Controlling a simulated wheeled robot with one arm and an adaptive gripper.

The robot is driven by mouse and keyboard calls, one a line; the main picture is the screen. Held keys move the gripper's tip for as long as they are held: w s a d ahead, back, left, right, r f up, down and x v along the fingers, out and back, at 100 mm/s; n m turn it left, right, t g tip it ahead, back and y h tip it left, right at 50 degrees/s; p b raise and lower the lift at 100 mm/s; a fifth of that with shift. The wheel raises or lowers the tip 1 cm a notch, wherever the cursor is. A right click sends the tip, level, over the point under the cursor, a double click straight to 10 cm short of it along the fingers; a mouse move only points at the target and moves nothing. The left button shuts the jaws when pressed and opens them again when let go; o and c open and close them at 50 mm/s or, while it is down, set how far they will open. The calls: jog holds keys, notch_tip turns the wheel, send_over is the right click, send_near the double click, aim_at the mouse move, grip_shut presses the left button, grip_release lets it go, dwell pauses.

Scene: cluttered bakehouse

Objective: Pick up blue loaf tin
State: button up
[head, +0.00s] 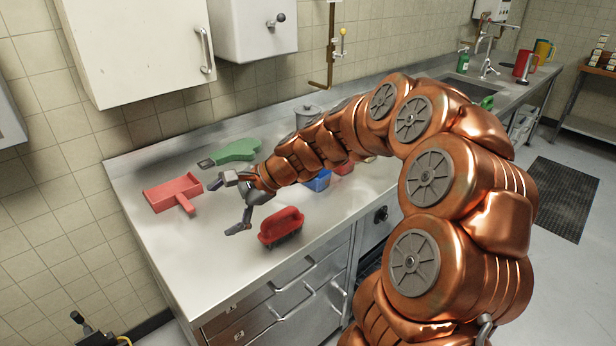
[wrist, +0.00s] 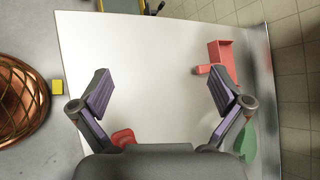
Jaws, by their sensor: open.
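A blue object (head: 318,181), which looks like the blue loaf tin, stands on the steel counter (head: 190,255). My arm hides much of it in the head view, and I do not see it in the wrist view. My gripper (head: 226,207) is open and empty above the counter, to the left of the blue object and apart from it. In the wrist view my gripper's (wrist: 160,90) two fingers are spread wide over bare counter.
A red-handled brush (head: 282,226) lies just right of my gripper. A red scoop (head: 173,192) and a green item (head: 235,152) lie to its left and behind. A grey pot (head: 307,115) and a red item (head: 343,168) are near my arm. The counter's front left is clear.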

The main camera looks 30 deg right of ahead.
aim_at(324, 178)
jog(key=w+d+f+m+t+h, duration=0.1)
jog(key=w+d+m+t, duration=0.3)
jog(key=d, duration=0.5)
jog(key=w+d+f+m+t+h, duration=0.1)
jog(key=w+d+f+m, duration=0.1)
jog(key=w+d+m, duration=0.55)
jog(key=d+f+m+t+h, duration=0.1)
jog(key=d+f+m, duration=0.1)
jog(key=d, duration=0.4)
jog(key=d+f+m+h, duration=0.1)
jog(key=d+f+m, duration=0.1)
jog(key=d, duration=0.4)
jog(key=s+d+f+m+t+h, duration=0.1)
jog(key=d+f+m+h, duration=0.1)
jog(key=d, duration=0.4)
jog(key=shift+d+t, duration=0.3)
jog(key=shift+d, duration=0.1)
jog(key=shift+d+r+p+x, duration=0.15)
jog(key=shift+p+x, duration=0.6)
jog(key=shift+x, duration=1.15)
jog(key=shift+d+r+p+x, duration=0.15)
jog(key=shift+p+x, duration=0.55)
jog(key=shift+x, duration=1.2)
jog(key=shift+w+f, duration=0.1)
jog(key=shift+w, duration=0.05)
jog(key=c, duration=1.3)
